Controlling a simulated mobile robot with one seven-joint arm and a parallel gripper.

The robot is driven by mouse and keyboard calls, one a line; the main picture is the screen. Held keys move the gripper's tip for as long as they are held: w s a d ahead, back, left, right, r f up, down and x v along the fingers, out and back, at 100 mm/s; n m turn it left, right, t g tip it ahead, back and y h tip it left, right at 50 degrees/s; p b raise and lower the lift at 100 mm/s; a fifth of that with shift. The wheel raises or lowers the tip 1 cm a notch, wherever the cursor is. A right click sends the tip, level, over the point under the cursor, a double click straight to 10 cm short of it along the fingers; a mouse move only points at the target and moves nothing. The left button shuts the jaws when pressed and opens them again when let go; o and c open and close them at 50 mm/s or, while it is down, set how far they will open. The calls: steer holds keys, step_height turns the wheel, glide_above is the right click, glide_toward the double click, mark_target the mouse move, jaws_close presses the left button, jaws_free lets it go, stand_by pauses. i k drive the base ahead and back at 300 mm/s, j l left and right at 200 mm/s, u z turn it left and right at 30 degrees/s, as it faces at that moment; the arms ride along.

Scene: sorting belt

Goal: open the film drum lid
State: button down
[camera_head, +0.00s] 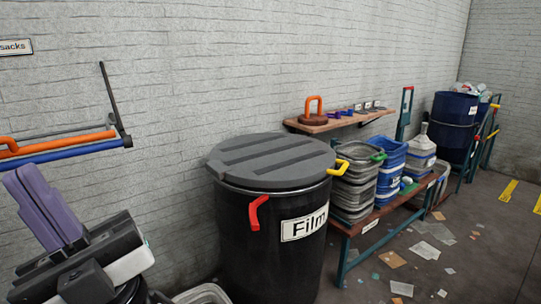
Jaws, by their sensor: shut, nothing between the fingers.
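The film drum (262,262) is a black round drum with a white "Film" label (304,224), standing against the wall in the middle of the view. Its dark grey ribbed lid (275,160) lies flat over the top, shut. A red handle (257,211) is on the drum's front, and a yellow handle (341,167) is at the right, by the lid's edge. My gripper (22,178) is at the lower left, its purple fingers together and pointing up and left. It is shut and empty, well apart from the drum.
Orange and blue bars (75,145) stick out at the left wall. A wooden shelf (335,121) hangs behind the drum. Stacked grey tubs (360,185) and blue tubs (389,165) stand on a bench close right of it. Scraps litter the floor (455,255) at right, which is otherwise open.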

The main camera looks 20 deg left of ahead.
mark_target(268, 161)
steer(key=i+l+z, duration=0.1)
steer(key=i, duration=0.6)
steer(key=i+l+z, duration=0.1)
steer(key=i+l, duration=0.15)
steer(key=i, duration=0.5)
steer(key=i+z, duration=0.1)
steer(key=i, duration=0.6)
